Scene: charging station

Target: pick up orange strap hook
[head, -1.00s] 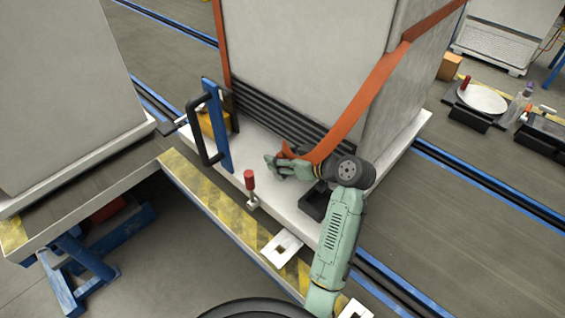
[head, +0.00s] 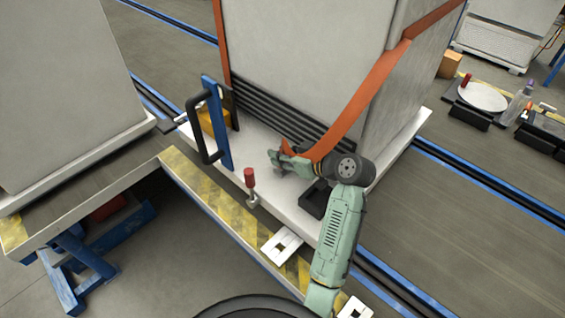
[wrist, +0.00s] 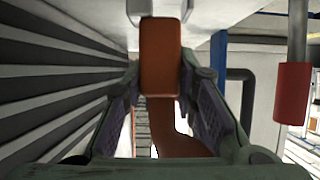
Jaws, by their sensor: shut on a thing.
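The orange strap (head: 362,98) runs down the front of the large pale grey cabinet (head: 300,60) to my gripper (head: 275,163). In the head view its lower end, with the hook, is mostly hidden by my gripper and wrist. In the wrist view an orange-brown block-shaped piece (wrist: 160,60), which looks like the hook end, sits between the fingertips of my gripper (wrist: 160,78). The fingers are shut on it from both sides. More of the strap (wrist: 172,130) hangs behind it between the fingers.
A red-topped post (head: 250,180) and a blue frame with a black handle (head: 215,125) stand left of my gripper on the white base (head: 372,190). Black ribbed slats (head: 275,115) lie close behind my gripper. A black block (head: 315,200) sits beneath my wrist.

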